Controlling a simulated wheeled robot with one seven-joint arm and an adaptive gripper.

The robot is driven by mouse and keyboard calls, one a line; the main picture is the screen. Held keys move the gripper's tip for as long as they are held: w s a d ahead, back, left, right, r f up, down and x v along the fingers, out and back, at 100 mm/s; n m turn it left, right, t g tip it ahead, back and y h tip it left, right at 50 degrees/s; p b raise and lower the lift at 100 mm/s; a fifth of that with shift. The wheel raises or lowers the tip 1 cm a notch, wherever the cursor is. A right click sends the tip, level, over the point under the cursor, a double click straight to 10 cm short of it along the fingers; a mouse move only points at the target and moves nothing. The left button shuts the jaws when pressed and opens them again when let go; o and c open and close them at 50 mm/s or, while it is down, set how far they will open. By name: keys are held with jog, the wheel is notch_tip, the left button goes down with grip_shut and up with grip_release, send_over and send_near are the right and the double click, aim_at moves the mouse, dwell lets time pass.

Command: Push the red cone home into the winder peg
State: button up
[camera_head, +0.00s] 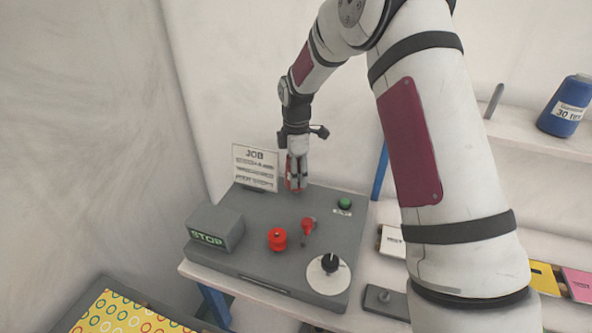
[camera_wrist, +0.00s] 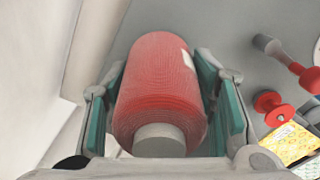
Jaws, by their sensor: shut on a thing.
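My gripper (camera_head: 294,185) is shut on the red cone (camera_wrist: 160,85) and is over the back of the grey machine box, just right of the JOB card. In the wrist view the thread-wound red cone fills the space between the two teal-padded fingers, its pale grey end toward the camera. In the head view only a red sliver of the cone shows beside the fingers. The winder peg cannot be made out; the cone and fingers hide what is below them. I cannot tell whether the cone touches the machine top.
The grey machine box (camera_head: 255,265) carries a STOP block (camera_head: 215,233), a red spool (camera_head: 277,239), a red lever (camera_head: 307,225), a black knob (camera_head: 330,262) and a green button (camera_head: 344,203). The JOB card (camera_head: 255,167) stands behind. A blue cone (camera_head: 567,106) stands on the right shelf.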

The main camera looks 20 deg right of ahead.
jog(key=shift+f+b, duration=0.4)
jog(key=shift+f, duration=1.25)
jog(key=o, duration=1.4)
jog(key=shift+c, duration=0.2)
notch_tip(320, 180, up, 12)
jog(key=shift+r, duration=0.1)
